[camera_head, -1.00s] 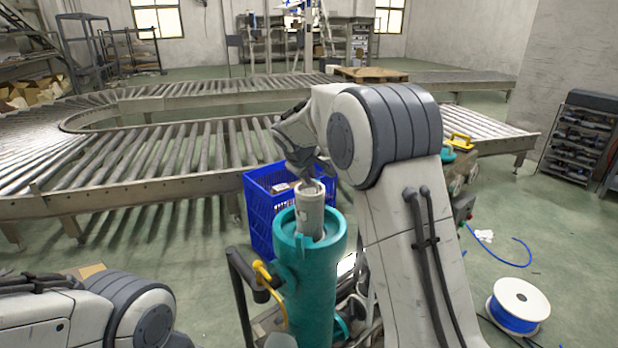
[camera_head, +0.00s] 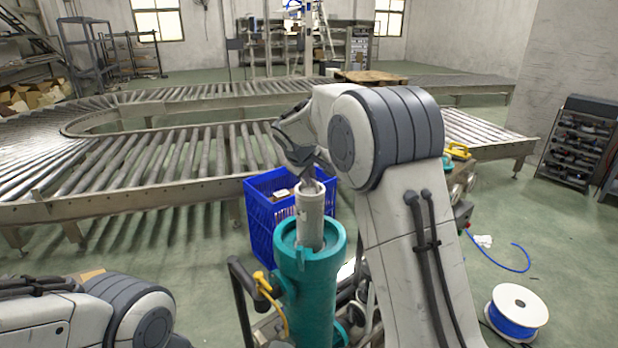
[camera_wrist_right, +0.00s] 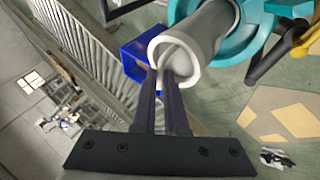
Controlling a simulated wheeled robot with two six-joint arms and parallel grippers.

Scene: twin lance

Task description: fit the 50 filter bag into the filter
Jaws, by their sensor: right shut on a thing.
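The filter bag is a pale grey-white tube (camera_head: 310,218) standing nearly upright at the mouth of the teal filter housing (camera_head: 308,290). Its lower end is hidden inside the housing's rim. My right gripper (camera_head: 309,181) is at the bag's top, shut on its upper edge. In the right wrist view the two dark fingers (camera_wrist_right: 167,75) reach into the open round end of the bag (camera_wrist_right: 193,50), and the teal housing rim (camera_wrist_right: 256,35) surrounds its far end. My left gripper is out of view; only part of my left arm shows at the lower left.
A blue crate (camera_head: 262,215) stands just behind the housing. A black handle (camera_head: 240,285) and yellow part (camera_head: 262,283) are on the housing's left. A cable spool (camera_head: 516,310) lies at the lower right. Roller conveyors (camera_head: 130,165) run behind.

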